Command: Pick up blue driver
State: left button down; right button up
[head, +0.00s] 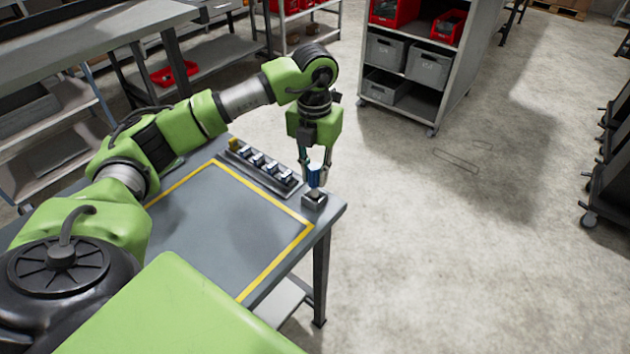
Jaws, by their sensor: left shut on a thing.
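The blue driver (314,177) is upright at the far right corner of the table, above a small grey holder block (314,200). My left gripper (315,172) points straight down and is shut on the blue driver, with a finger on each side of it. The driver's lower end meets the top of the holder; I cannot tell whether it is still seated in it. My right gripper is not in view.
A dark rack (265,170) with several silver-and-blue pieces and a yellow piece (234,144) runs along the table's far edge, left of the gripper. The grey table (225,225) inside the yellow line is clear. A shelf cart (455,75) stands beyond.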

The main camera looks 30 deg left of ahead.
pick_arm(q)
jog(key=s+d+r+b, duration=0.2)
jog(key=s+d+r, duration=0.3)
jog(key=s+r, duration=0.3)
jog(key=s, duration=0.4)
jog(key=shift+d+r+b, duration=0.35)
jog(key=shift+r, duration=0.05)
jog(key=c, duration=2.4)
grip_release()
grip_shut()
notch_tip(320, 180, up, 5)
jog(key=p, duration=0.4)
jog(key=shift+p, duration=0.35)
